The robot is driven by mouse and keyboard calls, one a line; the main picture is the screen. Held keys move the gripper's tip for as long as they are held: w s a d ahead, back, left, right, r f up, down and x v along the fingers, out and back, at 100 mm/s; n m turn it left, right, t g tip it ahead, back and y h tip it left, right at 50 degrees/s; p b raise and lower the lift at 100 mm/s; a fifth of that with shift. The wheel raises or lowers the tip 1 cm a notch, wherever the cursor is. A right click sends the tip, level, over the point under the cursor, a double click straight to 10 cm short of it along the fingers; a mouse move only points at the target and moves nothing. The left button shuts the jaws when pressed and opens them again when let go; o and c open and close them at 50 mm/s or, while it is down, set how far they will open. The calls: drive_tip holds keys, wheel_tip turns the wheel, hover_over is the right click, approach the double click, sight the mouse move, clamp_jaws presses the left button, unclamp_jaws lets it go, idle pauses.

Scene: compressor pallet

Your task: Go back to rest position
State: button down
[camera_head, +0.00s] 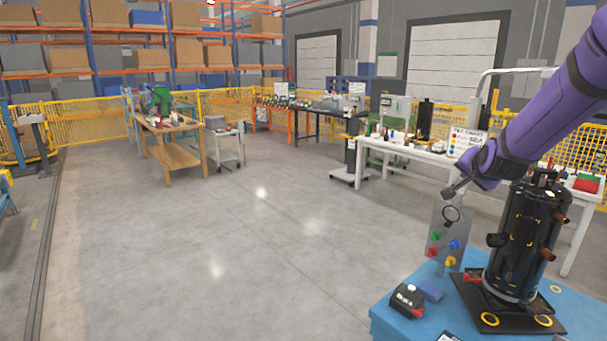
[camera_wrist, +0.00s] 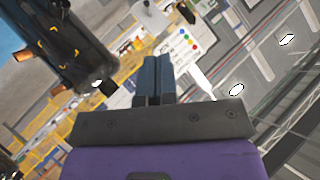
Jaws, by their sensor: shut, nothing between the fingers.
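My purple arm reaches in from the right in the head view. My gripper (camera_head: 450,192) is above the blue pallet top, to the left of the upper part of the black compressor (camera_head: 522,240). In the wrist view my gripper (camera_wrist: 153,60) has its two dark fingers side by side, shut and empty. The compressor (camera_wrist: 65,45) shows at the upper left of that view, apart from the fingers. It stands upright on a black base plate on the blue pallet (camera_head: 393,313).
A grey panel (camera_head: 437,243) with coloured knobs stands left of the compressor. A white table (camera_head: 400,150) stands behind. The floor (camera_head: 230,240) at left is clear.

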drive_tip(key=s+a+r+n+g+y, duration=0.1)
drive_tip(key=s+a+r+n+g, duration=0.1)
drive_tip(key=s, duration=1.1)
drive_tip(key=s+a+r+n+g+y, duration=0.1)
drive_tip(key=s+a+n, duration=0.4)
drive_tip(key=s, duration=0.8)
drive_tip(key=s+a+r+n+g+y, duration=0.1)
drive_tip(key=s+a+r+n+g, duration=0.2)
drive_tip(key=s, duration=1)
drive_tip(key=a, duration=0.2)
drive_tip(key=shift+a+g, duration=0.3)
